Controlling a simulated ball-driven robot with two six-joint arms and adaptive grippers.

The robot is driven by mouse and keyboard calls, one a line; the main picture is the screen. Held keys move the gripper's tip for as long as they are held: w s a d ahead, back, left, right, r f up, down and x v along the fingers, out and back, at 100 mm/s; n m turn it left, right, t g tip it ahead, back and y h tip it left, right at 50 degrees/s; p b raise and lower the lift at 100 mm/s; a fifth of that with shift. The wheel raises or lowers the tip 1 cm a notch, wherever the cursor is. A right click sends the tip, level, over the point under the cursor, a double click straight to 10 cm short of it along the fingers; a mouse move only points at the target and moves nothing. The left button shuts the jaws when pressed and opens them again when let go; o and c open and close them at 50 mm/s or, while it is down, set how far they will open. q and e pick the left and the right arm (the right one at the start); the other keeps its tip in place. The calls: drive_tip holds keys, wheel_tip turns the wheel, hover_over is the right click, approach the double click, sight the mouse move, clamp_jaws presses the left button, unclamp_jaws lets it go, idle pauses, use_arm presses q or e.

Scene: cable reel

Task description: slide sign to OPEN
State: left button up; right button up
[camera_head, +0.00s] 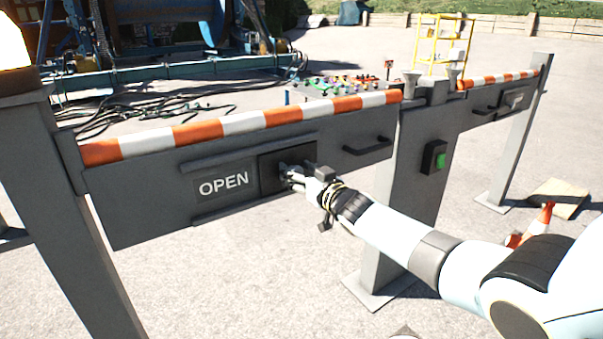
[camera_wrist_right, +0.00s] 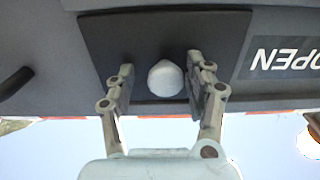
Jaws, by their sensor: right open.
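The sliding sign is on the grey barrier panel in the middle of the head view. The word OPEN (camera_head: 223,185) shows in white letters at its left part, and a dark square slider plate (camera_head: 268,176) covers the part to the right of it. In the right wrist view, the word OPEN (camera_wrist_right: 285,58) appears upside down beside the slider plate (camera_wrist_right: 150,32). A round pale knob (camera_wrist_right: 165,79) stands out from the plate. My right gripper (camera_head: 287,176) is at the plate, its two fingers open on either side of the knob, with visible gaps. My left gripper is not in view.
A black handle (camera_head: 368,145) sits right of the sign. A grey post with a green button (camera_head: 440,161) stands farther right. Orange and white striped rails (camera_head: 240,122) top the barrier. A fallen-looking traffic cone (camera_head: 545,215) is partly hidden by my right arm.

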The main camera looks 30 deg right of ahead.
drive_tip(key=s, duration=1.2)
drive_tip(key=shift+d, duration=0.2)
drive_tip(key=s+a+f+m+g+h, duration=0.1)
drive_tip(key=s+f+g, duration=0.3)
drive_tip(key=s+f, duration=0.9)
drive_tip(key=s+a+f+m+g, duration=0.1)
drive_tip(key=s+f+g, duration=0.3)
drive_tip(key=s+f, duration=0.9)
drive_tip(key=s+a+f+g, duration=0.1)
drive_tip(key=s+f+g, duration=0.2)
drive_tip(key=s+f, duration=0.3)
drive_tip(key=s+a+f+n+g, duration=0.1)
drive_tip(key=s+f+g, duration=0.2)
drive_tip(key=s, duration=1)
drive_tip(key=s+a+f+n+g, duration=0.1)
drive_tip(key=s+f+g, duration=0.2)
drive_tip(key=s+f, duration=0.6)
drive_tip(key=shift+s+a+g, duration=0.3)
drive_tip(key=shift+s, duration=0.2)
drive_tip(key=shift+w, duration=0.1)
drive_tip(key=shift+c, duration=0.2)
